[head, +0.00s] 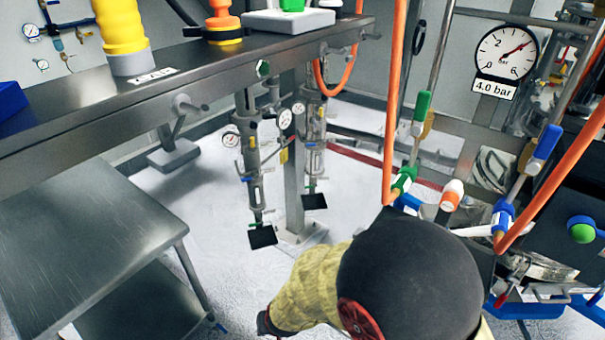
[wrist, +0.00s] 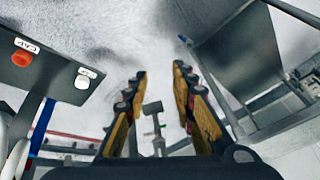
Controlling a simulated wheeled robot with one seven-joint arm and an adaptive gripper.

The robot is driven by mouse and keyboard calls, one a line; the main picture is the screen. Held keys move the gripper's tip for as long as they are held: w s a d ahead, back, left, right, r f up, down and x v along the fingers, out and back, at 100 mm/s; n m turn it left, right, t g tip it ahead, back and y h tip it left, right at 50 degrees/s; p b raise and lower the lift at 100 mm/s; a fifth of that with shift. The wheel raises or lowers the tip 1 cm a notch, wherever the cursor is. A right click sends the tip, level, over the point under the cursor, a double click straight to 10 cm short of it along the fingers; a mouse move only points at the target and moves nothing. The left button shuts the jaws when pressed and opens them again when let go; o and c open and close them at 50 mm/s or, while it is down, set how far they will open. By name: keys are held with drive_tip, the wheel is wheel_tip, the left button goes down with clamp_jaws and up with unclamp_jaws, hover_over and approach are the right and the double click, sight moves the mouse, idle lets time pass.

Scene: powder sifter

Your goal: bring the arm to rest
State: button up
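My gripper (wrist: 160,72) shows in the wrist view with its two yellow and black fingers spread apart. Nothing is between them, and they point over the pale floor. In the head view my arm, with a black rounded cover and a yellow sleeve, fills the lower middle. The gripper cannot be made out clearly there.
A steel bench (head: 75,125) crosses the upper left, with a grey lower table (head: 85,240) beneath. Orange pipes with blue and green valve handles (head: 546,143) stand right, near a gauge (head: 506,52). In the wrist view, a panel with a red button (wrist: 21,58) is left.

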drive_tip(key=s+d+r+h, duration=0.1)
drive_tip(key=s+d+r, duration=0.3)
drive_tip(key=d+r, duration=0.5)
drive_tip(key=s+d+r+m+t, duration=0.1)
drive_tip(key=s+d+r, duration=0.3)
drive_tip(key=d+r, duration=0.6)
drive_tip(key=s+d+r+h, duration=0.1)
drive_tip(key=s+d+r, duration=0.3)
drive_tip(key=d+r, duration=0.5)
wheel_tip(320, 180, up, 5)
drive_tip(key=shift+d+r+m+t+h, duration=0.1)
drive_tip(key=shift+d+m+t+h, duration=0.05)
drive_tip(key=shift+m+t+h, duration=0.2)
